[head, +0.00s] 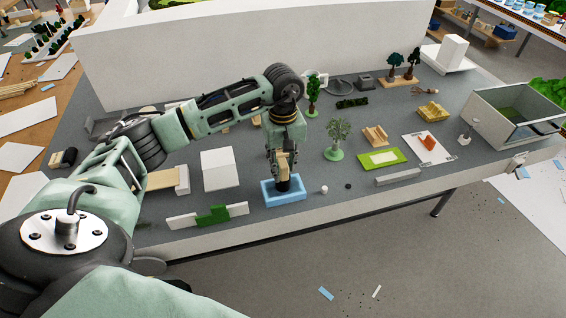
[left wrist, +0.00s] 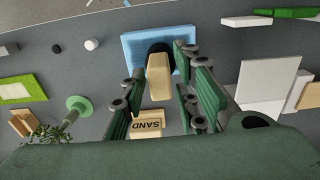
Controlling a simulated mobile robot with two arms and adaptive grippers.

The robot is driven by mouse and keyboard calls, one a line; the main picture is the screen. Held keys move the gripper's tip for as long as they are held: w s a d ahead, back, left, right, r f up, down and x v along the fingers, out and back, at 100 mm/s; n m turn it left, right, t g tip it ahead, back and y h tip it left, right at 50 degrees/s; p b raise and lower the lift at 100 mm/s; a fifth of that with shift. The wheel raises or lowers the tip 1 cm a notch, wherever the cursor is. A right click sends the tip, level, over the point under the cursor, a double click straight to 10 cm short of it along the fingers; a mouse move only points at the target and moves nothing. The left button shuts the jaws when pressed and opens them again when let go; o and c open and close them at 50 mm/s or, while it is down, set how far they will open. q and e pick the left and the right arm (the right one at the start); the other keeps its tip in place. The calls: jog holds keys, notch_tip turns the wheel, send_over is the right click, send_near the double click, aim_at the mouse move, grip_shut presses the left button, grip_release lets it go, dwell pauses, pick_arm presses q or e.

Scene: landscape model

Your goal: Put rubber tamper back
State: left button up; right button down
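The rubber tamper, a pale wooden handle on a black rubber foot (head: 283,185), stands upright with its foot in the blue tray (head: 301,194) near the table's front edge. In the left wrist view the handle (left wrist: 158,78) and foot lie between my fingers, with the blue tray (left wrist: 130,45) behind. My left gripper (head: 283,158) points down over the tamper. Its fingers (left wrist: 158,70) stand on both sides of the handle, with narrow gaps showing, so it looks open around it. My right gripper does not show.
A wooden block marked SAND (left wrist: 147,122) lies behind the tamper. A white block (head: 219,169) stands left of the tray, and a green-and-white piece (head: 212,214) lies in front.

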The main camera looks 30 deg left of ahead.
pick_arm(q)
jog(key=shift+o, duration=0.9)
notch_tip(320, 180, up, 12)
